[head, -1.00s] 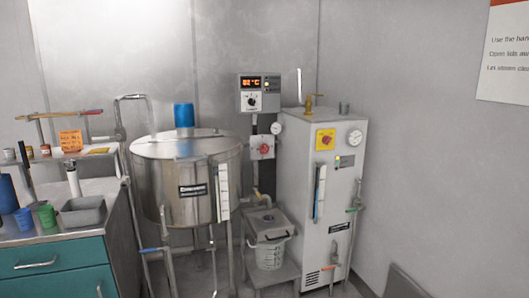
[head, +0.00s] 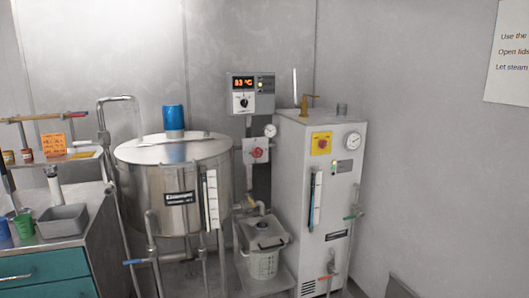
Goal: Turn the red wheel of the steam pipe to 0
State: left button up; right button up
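A small red round knob or wheel (head: 256,154) sits on a grey plate (head: 249,146) on the back wall, between the steel vat (head: 160,195) and the white boiler cabinet (head: 335,210). A dark vertical part is behind the plate, and a round gauge (head: 270,131) is just above it. The number the red wheel points to is too small to read. Neither of my grippers is in view.
A control box (head: 250,93) above reads about 83 °C. A lidded bucket (head: 264,258) stands low between the vat and the cabinet. A teal-drawer counter (head: 45,275) is at left.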

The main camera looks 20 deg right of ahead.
aim_at(257, 152)
jog(key=i+l+z, duration=0.3)
jog(key=i+l, duration=1.55)
